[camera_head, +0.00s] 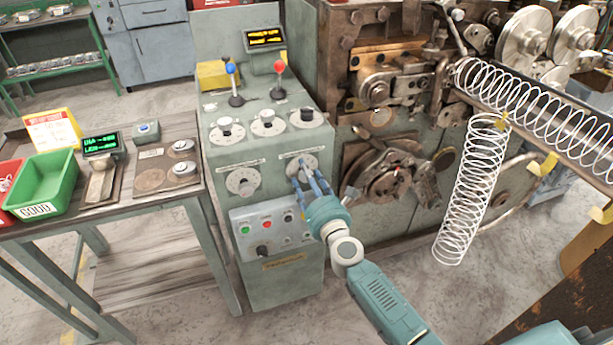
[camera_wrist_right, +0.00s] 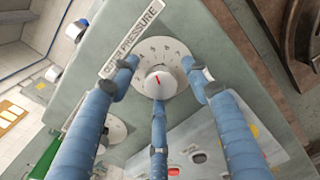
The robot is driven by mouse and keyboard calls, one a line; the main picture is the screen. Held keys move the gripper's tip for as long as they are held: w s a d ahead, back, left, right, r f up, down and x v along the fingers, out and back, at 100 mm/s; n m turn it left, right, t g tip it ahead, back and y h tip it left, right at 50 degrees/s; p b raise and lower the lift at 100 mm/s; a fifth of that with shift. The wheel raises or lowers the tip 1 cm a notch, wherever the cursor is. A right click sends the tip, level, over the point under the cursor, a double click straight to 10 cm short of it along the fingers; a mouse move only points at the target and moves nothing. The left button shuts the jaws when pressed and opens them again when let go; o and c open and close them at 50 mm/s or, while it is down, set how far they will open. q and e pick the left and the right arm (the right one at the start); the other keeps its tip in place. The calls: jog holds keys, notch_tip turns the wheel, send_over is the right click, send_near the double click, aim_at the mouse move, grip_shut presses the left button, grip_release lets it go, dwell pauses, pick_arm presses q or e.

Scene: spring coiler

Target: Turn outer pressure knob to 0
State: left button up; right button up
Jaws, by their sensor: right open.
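My left gripper is not in view.
The second dial (camera_head: 243,181) is left of this one. Levers with blue (camera_head: 231,69) and red (camera_head: 280,67) tops stand above, and a button panel (camera_head: 265,228) is below. The coiling machine (camera_head: 400,120) stands close on the right, with springs (camera_head: 478,185).

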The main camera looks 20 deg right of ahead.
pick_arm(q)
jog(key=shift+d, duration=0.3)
pick_arm(e)
jog(key=shift+w, duration=0.2)
jog(key=shift+c, duration=0.5)
jog(key=c, duration=1)
jog(key=shift+c, duration=0.3)
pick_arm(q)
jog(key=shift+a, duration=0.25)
pick_arm(e)
jog(key=shift+r, duration=0.1)
